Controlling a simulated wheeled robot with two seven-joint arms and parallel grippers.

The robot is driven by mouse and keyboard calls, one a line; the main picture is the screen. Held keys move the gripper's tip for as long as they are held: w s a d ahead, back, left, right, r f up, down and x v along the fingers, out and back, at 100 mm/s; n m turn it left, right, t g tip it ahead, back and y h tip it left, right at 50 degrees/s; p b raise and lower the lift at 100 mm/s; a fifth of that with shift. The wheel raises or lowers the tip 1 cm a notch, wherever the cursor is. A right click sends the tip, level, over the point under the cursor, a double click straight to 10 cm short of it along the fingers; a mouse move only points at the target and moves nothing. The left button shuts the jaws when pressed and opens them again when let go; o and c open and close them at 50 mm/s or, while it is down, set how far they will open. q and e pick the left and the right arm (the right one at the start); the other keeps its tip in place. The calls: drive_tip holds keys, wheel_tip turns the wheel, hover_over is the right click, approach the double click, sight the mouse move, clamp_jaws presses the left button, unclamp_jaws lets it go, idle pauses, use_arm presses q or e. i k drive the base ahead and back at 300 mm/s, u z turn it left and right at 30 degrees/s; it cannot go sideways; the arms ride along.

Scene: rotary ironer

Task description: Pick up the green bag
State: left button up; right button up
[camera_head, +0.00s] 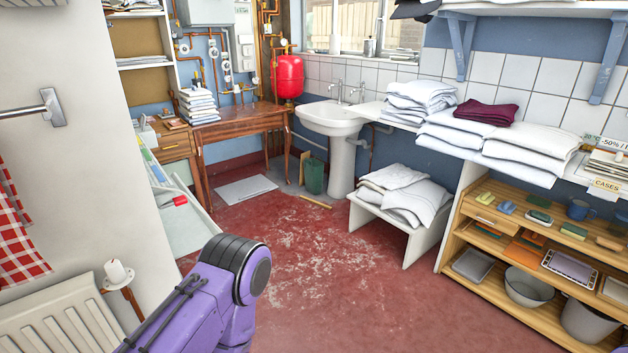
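A dark green, upright, open-topped thing (314,176) stands on the floor between the wooden desk and the sink pedestal. It is small in the picture, and I cannot tell whether it is a bag or a bin. Small green items (540,217) lie on the wooden shelf unit at the right, too small to identify. A purple link of my arm shows at the bottom left. Neither of my grippers is in view. No gripper is seen near the green thing.
The red floor (330,280) is open in the middle. A low white bench (400,225) with folded linen stands right of the sink (335,118). A wooden desk (245,122) is at the back. The shelf unit (510,265) lines the right. A radiator (60,320) is at left.

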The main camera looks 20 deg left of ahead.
sight(314, 174)
drive_tip(key=u, duration=0.65)
drive_tip(key=i, duration=4.05)
drive_tip(key=u, duration=1.25)
drive_tip(key=i, duration=2)
drive_tip(key=z, duration=2.6)
drive_tip(key=i, duration=0.5)
drive_tip(key=z, duration=0.1)
